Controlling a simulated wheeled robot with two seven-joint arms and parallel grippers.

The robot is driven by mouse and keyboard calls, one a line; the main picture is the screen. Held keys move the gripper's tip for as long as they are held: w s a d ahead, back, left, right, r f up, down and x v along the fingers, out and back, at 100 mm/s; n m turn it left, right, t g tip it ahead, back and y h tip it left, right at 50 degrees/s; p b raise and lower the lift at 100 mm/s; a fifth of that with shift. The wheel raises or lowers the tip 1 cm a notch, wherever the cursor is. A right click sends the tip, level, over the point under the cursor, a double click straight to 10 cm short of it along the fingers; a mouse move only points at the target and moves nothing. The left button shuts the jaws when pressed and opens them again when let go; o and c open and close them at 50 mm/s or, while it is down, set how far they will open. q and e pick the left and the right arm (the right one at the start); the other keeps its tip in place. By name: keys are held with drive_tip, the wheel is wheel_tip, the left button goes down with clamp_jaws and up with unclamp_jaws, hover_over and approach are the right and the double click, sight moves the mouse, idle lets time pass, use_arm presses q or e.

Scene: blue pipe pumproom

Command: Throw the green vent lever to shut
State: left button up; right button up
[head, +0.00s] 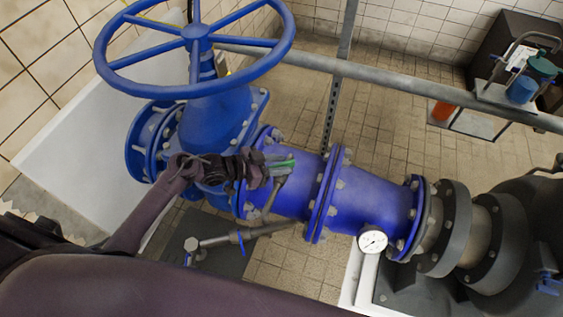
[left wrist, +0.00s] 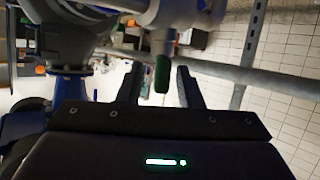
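The green vent lever (head: 285,163) is a small green handle in front of the blue pipe in the head view. My left gripper (head: 272,170) is right at it and partly hides it. In the left wrist view the green grip of the lever (left wrist: 162,74) points down between the two dark fingers of my left gripper (left wrist: 159,72). The fingers are open, with a gap on each side of the grip. My right gripper is in neither view.
A big blue handwheel valve (head: 195,45) stands just behind and above my left gripper. A small pipe with a blue handle (head: 241,240) lies below. A pressure gauge (head: 372,240) is to the right. A grey rail (head: 400,80) crosses behind the blue pipe (head: 375,205).

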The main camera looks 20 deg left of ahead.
use_arm(q)
drive_tip(key=shift+w+d+f, duration=0.15)
drive_tip(key=shift+w+d, duration=0.15)
drive_tip(key=shift+d, duration=0.1)
drive_tip(key=shift+c, duration=0.3)
clamp_jaws()
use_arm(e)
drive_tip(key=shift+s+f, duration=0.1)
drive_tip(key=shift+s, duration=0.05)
use_arm(q)
drive_tip(key=m+g+h+b, duration=0.1)
drive_tip(key=b, duration=0.1)
drive_tip(key=m+g+h+b, duration=0.1)
drive_tip(key=b, duration=0.2)
drive_tip(key=shift+w+f+m+g+b, duration=0.15)
drive_tip(key=shift+f+m+g+b, duration=0.15)
drive_tip(key=shift+f+m+g, duration=0.1)
drive_tip(key=shift+r+m+g+h+b, duration=0.2)
drive_tip(key=shift+m+g+h+b, duration=0.2)
drive_tip(key=shift+m+g+b, duration=0.4)
drive_tip(key=shift+s+r, duration=0.2)
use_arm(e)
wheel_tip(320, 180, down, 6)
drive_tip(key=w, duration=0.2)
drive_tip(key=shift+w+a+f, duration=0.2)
